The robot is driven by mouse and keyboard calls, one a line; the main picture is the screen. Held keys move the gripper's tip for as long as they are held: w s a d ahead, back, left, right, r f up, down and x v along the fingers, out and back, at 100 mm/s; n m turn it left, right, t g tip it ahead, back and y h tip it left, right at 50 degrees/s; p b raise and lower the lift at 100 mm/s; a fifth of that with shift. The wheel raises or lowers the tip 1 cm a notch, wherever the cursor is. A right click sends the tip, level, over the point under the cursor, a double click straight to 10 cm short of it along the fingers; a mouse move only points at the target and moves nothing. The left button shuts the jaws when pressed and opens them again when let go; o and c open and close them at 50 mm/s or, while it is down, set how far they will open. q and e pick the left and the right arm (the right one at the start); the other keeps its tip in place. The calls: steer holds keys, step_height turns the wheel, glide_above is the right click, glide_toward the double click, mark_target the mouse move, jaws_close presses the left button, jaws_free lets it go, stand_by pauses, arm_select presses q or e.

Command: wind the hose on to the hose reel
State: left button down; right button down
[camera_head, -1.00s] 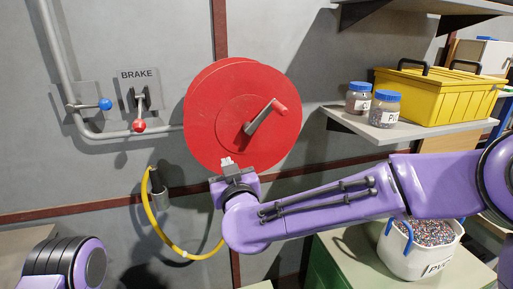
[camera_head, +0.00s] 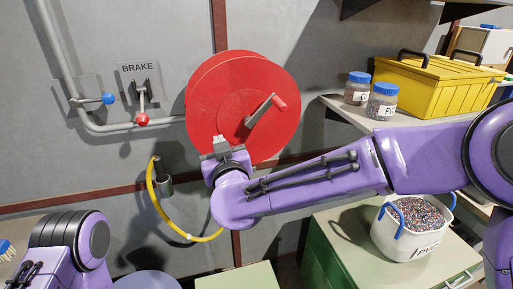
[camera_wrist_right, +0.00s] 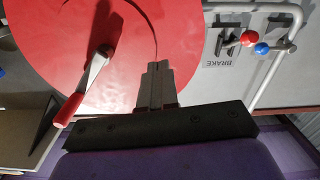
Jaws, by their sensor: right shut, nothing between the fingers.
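The red hose reel (camera_head: 215,105) is on the grey wall, with its crank (camera_head: 259,110) pointing up and right to a red grip (camera_head: 278,102). The yellow hose (camera_head: 160,215) hangs in a curve from beside a grey wall holder (camera_head: 165,185) and passes behind my right arm. My right gripper (camera_head: 221,147) is shut and empty, in front of the reel's lower left edge and apart from the crank. In the right wrist view its fingers (camera_wrist_right: 155,75) point at the reel face, with the crank grip (camera_wrist_right: 68,110) to their left. My left forearm shows at lower left; its gripper is outside the picture.
A brake lever with a red knob (camera_head: 142,119) and a blue-knobbed lever (camera_head: 108,98) are left of the reel. A shelf at right holds jars (camera_head: 382,101) and a yellow toolbox (camera_head: 430,85). A white bucket (camera_head: 405,245) stands on a green cabinet (camera_head: 345,250).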

steer(key=s+p, duration=0.2)
steer(key=s, duration=0.6)
steer(key=shift+d+r, duration=0.35)
steer(key=shift+d, duration=0.05)
